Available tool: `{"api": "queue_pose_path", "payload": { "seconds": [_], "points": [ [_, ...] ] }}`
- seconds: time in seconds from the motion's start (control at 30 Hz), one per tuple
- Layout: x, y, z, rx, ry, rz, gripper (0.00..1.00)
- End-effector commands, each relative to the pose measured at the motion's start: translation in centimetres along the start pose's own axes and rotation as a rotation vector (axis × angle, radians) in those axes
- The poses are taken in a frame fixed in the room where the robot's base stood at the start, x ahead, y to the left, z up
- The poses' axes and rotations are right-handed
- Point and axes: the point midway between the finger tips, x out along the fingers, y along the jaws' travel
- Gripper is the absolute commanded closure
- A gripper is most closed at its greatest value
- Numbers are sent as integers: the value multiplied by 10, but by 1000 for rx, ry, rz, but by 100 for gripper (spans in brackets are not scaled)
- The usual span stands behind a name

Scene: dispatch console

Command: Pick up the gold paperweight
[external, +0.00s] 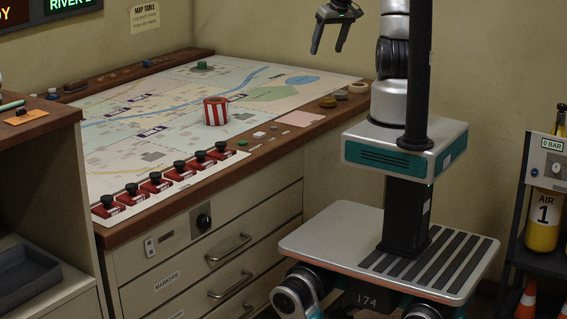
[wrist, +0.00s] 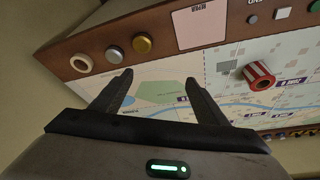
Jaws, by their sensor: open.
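The gold paperweight is a small round disc (external: 327,102) on the wooden front rim of the map table, toward its right end. It also shows in the wrist view (wrist: 142,45), beyond my fingertips and a little left of the middle between them. My gripper (external: 330,42) is open and empty, high above the right part of the table. Its two fingers also show in the wrist view (wrist: 158,76), spread apart. Nothing touches the paperweight.
A grey disc (wrist: 115,54) sits close beside the paperweight, with a cream ring (wrist: 81,63) beyond it. A pink card (wrist: 200,22) lies on the other side. A red-and-white striped cylinder (external: 216,111) stands on the map (external: 150,125). Red switches (external: 155,182) line the front-left edge.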

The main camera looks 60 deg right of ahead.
Motion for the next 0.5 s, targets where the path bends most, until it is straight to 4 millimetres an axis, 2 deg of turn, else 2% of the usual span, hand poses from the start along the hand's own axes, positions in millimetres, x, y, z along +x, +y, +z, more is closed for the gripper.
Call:
{"api": "queue_pose_path", "payload": {
  "seconds": [0.03, 0.1, 0.2, 0.37, 0.5],
  "points": [
    [14, 22, 6, -6, -6, 1, 32],
    [24, 39, 10, -26, -7, 1, 32],
    [31, 52, 14, -43, -7, 1, 32],
    [50, 55, 15, -50, -8, -1, 32],
    [81, 54, 16, -50, -9, -1, 32]
  ]
}}
